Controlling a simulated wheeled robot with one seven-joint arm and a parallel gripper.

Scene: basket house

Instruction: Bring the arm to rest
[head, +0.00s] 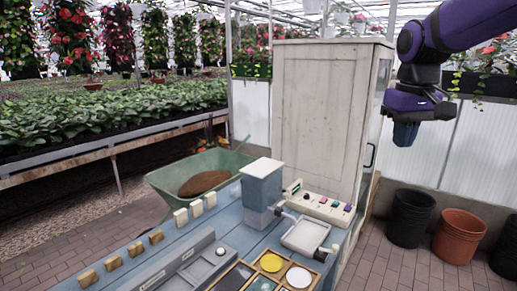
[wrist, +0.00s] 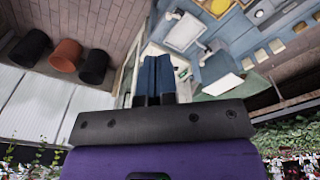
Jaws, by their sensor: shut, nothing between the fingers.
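My gripper (head: 405,134) hangs from my purple arm at the upper right of the head view, in front of the glazed wall and to the right of the tall cabinet. Its fingers point down and touch nothing. In the wrist view my gripper (wrist: 154,62) shows its two blue fingers pressed together, with nothing between them. The blue bench (head: 215,228) lies below and to the left, well apart from the fingers.
A tall whitish cabinet (head: 318,110) stands left of my gripper. The bench carries a blue box (head: 262,187), a switch panel (head: 320,207) and wooden blocks. Black (head: 410,217) and terracotta (head: 459,236) pots stand on the brick floor below. A green wheelbarrow (head: 163,180) is behind the bench.

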